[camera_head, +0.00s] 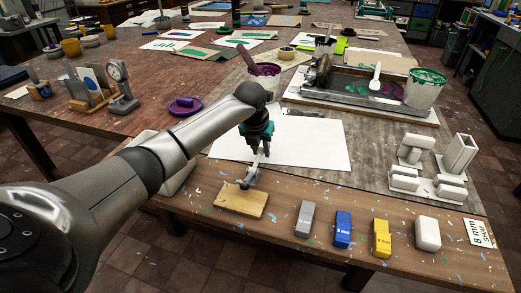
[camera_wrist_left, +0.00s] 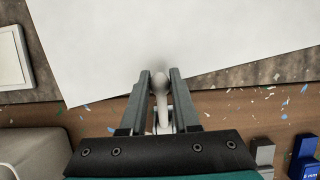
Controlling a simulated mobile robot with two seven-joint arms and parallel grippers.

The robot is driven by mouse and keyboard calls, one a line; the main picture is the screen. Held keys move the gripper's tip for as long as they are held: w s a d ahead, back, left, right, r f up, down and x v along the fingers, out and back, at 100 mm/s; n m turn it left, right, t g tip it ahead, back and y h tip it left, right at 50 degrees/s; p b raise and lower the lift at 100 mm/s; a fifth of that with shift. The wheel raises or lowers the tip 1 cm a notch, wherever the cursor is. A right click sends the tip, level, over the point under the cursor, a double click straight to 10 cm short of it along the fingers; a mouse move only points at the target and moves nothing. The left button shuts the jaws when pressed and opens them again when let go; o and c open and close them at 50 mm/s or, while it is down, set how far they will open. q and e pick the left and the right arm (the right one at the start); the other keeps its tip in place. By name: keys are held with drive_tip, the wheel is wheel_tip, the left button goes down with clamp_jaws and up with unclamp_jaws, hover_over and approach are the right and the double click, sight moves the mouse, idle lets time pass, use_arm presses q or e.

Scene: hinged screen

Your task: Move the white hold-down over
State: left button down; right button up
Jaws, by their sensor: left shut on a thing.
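The pale, whitish-grey hold-down (camera_head: 250,177) stands on a small wooden block (camera_head: 241,201) at the front edge of the table. It looks like a lever with a rounded knob. My left gripper (camera_head: 262,152) reaches down from above and is shut on it. In the left wrist view the hold-down (camera_wrist_left: 162,116) lies between the two fingers of my gripper (camera_wrist_left: 160,78), with its round end at the fingertips. Its lower mount is partly hidden by the gripper body. My right gripper is not in view.
White paper (camera_head: 310,143) lies just behind. Grey (camera_head: 305,219), blue (camera_head: 343,229), yellow (camera_head: 381,238) and white (camera_head: 428,233) blocks stand along the front ledge to the right. White fixtures (camera_head: 410,177) and a framed tray (camera_head: 350,88) with paint sit farther right and back.

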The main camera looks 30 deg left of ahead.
use_arm(q)
drive_tip(key=shift+f+b, duration=0.75)
drive_tip(key=shift+f, duration=0.2)
